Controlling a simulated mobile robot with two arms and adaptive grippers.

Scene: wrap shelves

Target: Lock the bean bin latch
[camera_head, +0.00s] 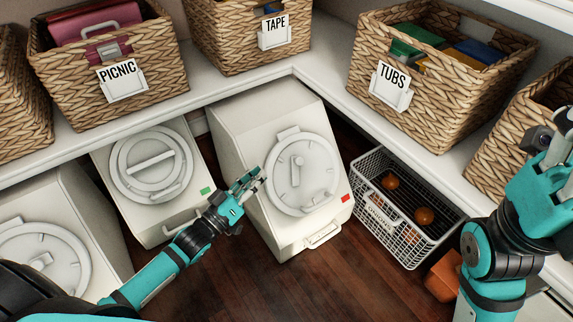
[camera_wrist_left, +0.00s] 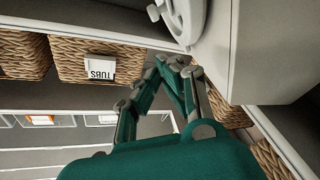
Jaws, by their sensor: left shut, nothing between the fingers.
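Several white bins with round lids stand under the shelf; I see no label naming the bean bin. The middle bin (camera_head: 252,120) has a round lid (camera_head: 305,172) with a short upright handle (camera_head: 297,170) and a red marker (camera_head: 345,198). The bin to its left (camera_head: 152,176) has a slanted, nearly level bar (camera_head: 150,162) and a green marker (camera_head: 205,191). My left gripper (camera_head: 255,180) is shut and empty at the left edge of the middle bin's lid; contact is unclear. Its fingers show in the left wrist view (camera_wrist_left: 186,68). My right gripper (camera_head: 560,142) is at the right edge, partly cut off.
Wicker baskets labelled PICNIC (camera_head: 160,62), TAPE (camera_head: 225,40) and TUBS (camera_head: 440,110) stand on the shelf above. A white wire basket (camera_head: 408,245) with onions sits right of the middle bin, near an orange-brown block (camera_head: 443,277). The wooden floor (camera_head: 280,290) in front is clear.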

